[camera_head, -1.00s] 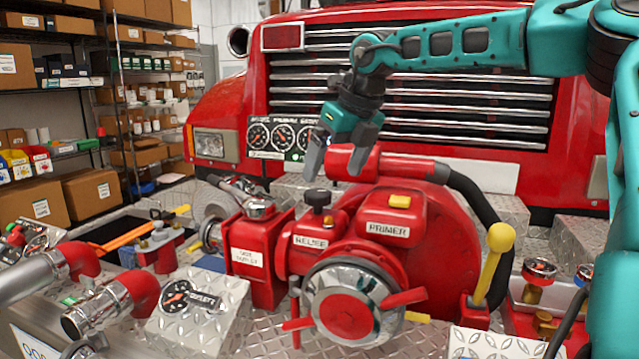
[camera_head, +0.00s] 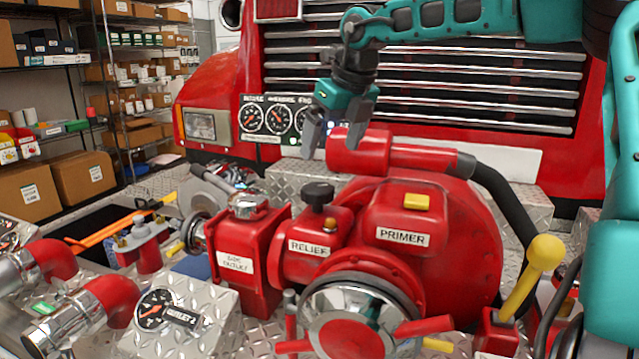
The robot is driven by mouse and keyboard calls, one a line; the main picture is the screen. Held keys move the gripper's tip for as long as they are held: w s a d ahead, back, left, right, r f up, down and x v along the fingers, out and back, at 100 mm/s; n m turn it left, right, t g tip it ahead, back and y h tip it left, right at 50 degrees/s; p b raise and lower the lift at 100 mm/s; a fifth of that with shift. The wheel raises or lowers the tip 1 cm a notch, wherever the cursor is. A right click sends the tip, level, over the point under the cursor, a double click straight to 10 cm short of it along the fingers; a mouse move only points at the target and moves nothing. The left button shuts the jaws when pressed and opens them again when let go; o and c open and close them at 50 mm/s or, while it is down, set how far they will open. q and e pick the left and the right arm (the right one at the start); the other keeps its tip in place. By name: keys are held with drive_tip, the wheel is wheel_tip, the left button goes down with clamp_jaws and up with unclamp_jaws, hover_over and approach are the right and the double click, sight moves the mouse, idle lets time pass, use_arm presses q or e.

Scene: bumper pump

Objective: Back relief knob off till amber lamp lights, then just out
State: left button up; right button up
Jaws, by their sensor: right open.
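The black relief knob (camera_head: 318,195) stands upright on the red housing, above the white RELIEF label (camera_head: 309,248). A small amber-coloured fitting (camera_head: 329,226) sits just right of and below the knob; I cannot tell whether it is the lamp or whether it is lit. My right gripper (camera_head: 331,145) points down above the knob, open and empty, with a clear gap between its fingertips and the knob. Its fingers overlap the end of the red horizontal cylinder (camera_head: 360,153) in the picture. My left gripper is not in view.
The red PRIMER box (camera_head: 412,215) with a yellow button stands right of the knob. A chrome-and-red handwheel (camera_head: 350,315) is in front. A yellow-knobbed lever (camera_head: 540,258) and black hose (camera_head: 500,195) are at right. Gauges (camera_head: 270,117) stand behind.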

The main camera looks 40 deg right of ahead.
sight(319, 187)
drive_tip(key=x, duration=1)
drive_tip(key=shift+w+d+f, duration=0.1)
drive_tip(key=shift+f, duration=0.15)
drive_tip(key=c, duration=1)
